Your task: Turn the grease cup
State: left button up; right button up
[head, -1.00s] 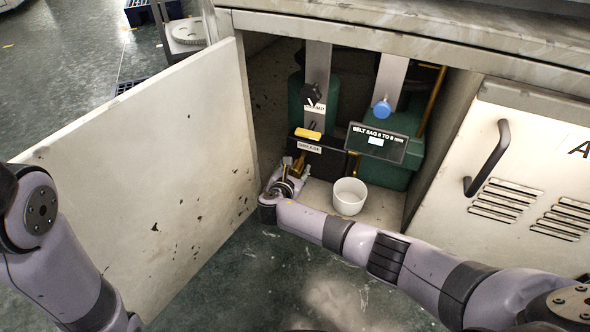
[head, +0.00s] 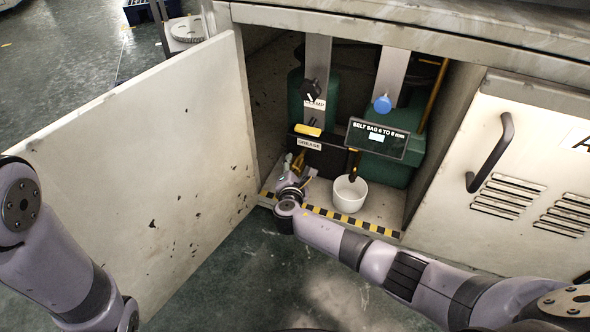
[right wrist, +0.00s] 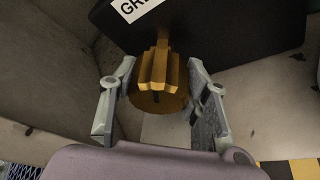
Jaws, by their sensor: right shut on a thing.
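The grease cup (right wrist: 157,75) is a brass-coloured winged knob on a round base, below a dark box with a GREASE label (head: 309,144). In the head view it is small and partly hidden by my right gripper (head: 296,172). In the right wrist view my right gripper (right wrist: 152,82) has one finger on each side of the cup and is shut on it; the exact contact is hard to see. My left arm shows at the left edge of the head view, but its gripper is out of the picture.
The cabinet's open door (head: 140,160) stands at the left. A white cup (head: 349,196) sits on the cabinet floor right of my gripper. A belt sag sign (head: 377,139) and a blue knob (head: 382,104) are above. A yellow-black strip (head: 350,220) edges the floor.

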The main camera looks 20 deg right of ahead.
jog(key=shift+f+m+b, duration=0.25)
jog(key=shift+m+b, duration=0.15)
jog(key=shift+b, duration=0.1)
jog(key=shift+r+m+t+b, duration=0.15)
jog(key=shift+m+t+b, duration=0.3)
jog(key=shift+m+t, duration=0.05)
jog(key=o, duration=1.2)
jog(key=shift+s+r, duration=0.1)
jog(key=v, duration=1.2)
jog(key=shift+d, duration=0.2)
